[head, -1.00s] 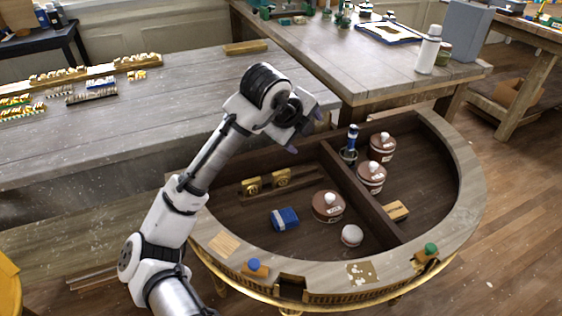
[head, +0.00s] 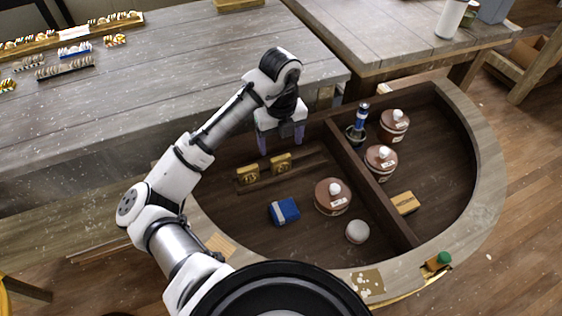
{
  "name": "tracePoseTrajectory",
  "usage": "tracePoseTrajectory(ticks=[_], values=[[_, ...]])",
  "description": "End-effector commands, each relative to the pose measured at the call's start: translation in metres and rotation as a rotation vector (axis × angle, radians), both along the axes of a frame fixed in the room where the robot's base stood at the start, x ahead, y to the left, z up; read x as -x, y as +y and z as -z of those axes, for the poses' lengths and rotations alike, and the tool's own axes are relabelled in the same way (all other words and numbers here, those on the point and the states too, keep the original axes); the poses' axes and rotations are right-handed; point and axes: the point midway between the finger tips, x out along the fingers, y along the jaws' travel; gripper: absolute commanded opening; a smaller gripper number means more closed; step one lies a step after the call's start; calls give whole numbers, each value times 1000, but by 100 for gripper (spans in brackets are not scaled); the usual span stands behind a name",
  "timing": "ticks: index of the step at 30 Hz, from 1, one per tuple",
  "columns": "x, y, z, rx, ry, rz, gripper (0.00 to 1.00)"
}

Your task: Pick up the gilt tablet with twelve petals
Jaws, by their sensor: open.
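Two small gilt tablets stand side by side in a dark wooden rack (head: 310,159) in the left compartment of the half-round console. One is the left gilt tablet (head: 247,174) and the other is the right gilt tablet (head: 280,163). Each has a round raised mark, but the petals are too small to count, so I cannot tell which has twelve. My gripper (head: 281,146) is open and empty, fingers pointing down. In the picture it is just above the right tablet; its exact height and depth are unclear.
A dark divider (head: 372,190) splits the half-round console (head: 490,170). Near the rack are a blue box (head: 284,211), a brown lidded jar (head: 332,198) and a pale round knob-like object (head: 357,232). Right of the divider are two more jars, a blue-topped bottle (head: 358,125) and a wooden block (head: 404,202).

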Motion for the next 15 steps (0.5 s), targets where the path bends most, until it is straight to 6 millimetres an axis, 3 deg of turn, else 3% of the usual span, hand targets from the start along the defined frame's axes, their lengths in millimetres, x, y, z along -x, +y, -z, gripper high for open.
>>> tracePoseTrajectory(ticks=[4,15], values=[[0,0,23,2,1,-1,76],[2,0,56,0,1,-2,76]])
